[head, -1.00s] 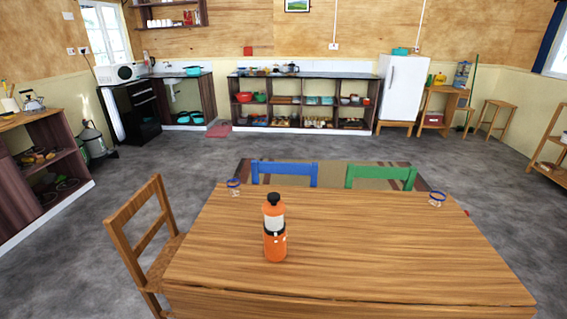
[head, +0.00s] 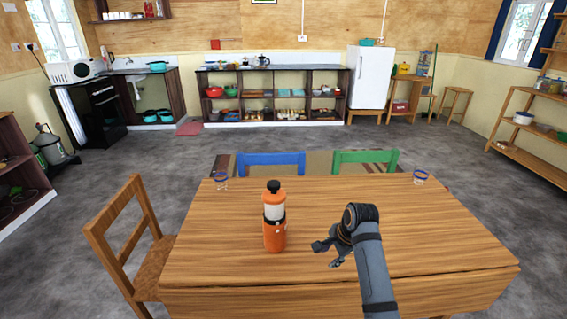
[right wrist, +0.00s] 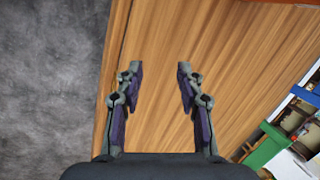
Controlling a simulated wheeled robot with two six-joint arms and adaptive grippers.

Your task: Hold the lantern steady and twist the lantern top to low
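An orange lantern (head: 275,235) with a white middle band and a black knob on its orange top (head: 273,191) stands upright on the wooden table (head: 400,230), left of the table's middle. My right gripper (head: 322,255) is over the table to the right of the lantern, apart from it. In the right wrist view my right gripper (right wrist: 160,75) is open with nothing between its fingers, above the table top. The lantern does not show in the right wrist view. My left gripper is not in view.
A wooden chair (head: 135,235) stands at the table's left side. Blue (head: 270,163) and green (head: 365,160) chairs stand behind it. The table top right of the lantern is clear.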

